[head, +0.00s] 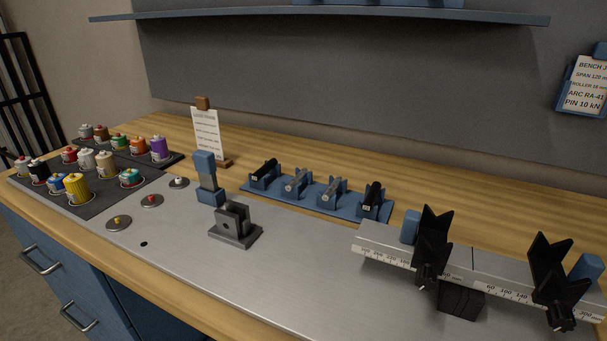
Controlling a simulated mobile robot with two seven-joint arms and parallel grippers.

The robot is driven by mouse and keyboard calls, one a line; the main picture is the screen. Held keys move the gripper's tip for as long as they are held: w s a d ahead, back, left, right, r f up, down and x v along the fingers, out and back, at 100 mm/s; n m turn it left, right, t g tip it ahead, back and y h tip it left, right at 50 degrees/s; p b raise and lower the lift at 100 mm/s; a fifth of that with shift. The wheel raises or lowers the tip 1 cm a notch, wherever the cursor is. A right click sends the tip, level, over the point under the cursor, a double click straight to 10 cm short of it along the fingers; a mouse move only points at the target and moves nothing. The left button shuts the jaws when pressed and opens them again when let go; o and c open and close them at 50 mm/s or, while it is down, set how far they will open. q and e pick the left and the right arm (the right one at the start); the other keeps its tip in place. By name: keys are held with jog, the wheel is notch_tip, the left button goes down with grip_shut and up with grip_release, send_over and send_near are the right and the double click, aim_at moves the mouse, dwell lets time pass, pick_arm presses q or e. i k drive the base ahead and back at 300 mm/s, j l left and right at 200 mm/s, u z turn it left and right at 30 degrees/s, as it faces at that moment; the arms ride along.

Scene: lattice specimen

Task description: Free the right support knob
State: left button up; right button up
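A pale metal rail (471,262) with a printed scale along its front lies at the right of the bench. Two black V-topped supports sit on it. The right support (549,268) stands near the rail's right end. A small dark knob (560,317) shows low on its front, and whether it is tight or loose cannot be told. The left support (432,238) has a similar knob (424,274). Neither of my grippers is in view.
A blue rack (315,197) with several rollers stands behind the plate. A dark clevis (236,225) and a blue block stand mid-plate. Several coloured canisters fill a dark tray (100,201) at left. A blue shelf (320,18) overhangs the back. The plate's front middle is clear.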

aim_at(560, 317)
jog(key=l+z, duration=0.25)
jog(key=z, duration=0.25)
jog(key=l+z, duration=0.3)
jog(key=z, duration=0.2)
